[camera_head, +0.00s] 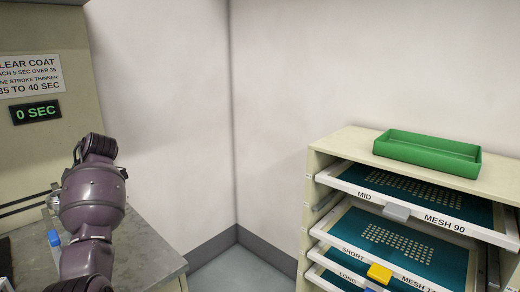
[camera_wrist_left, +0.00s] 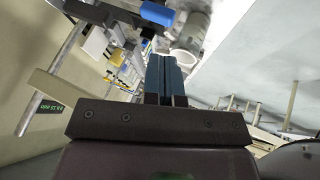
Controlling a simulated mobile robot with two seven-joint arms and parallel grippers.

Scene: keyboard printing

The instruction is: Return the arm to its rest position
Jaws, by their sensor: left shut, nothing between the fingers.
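My left arm (camera_head: 92,205), with purple-grey links, stands raised at the left of the head view, over the grey bench. Its gripper cannot be made out in that view. In the left wrist view, my left gripper (camera_wrist_left: 164,60) shows two blue fingers pressed together with nothing held between them. My right gripper is in neither view.
A grey bench (camera_head: 150,240) stands at the left, below a panel with a 0 SEC display (camera_head: 36,112). A cabinet with mesh drawers (camera_head: 395,215) and a green tray (camera_head: 428,153) on top stands at the right. Floor (camera_head: 240,270) is clear between them.

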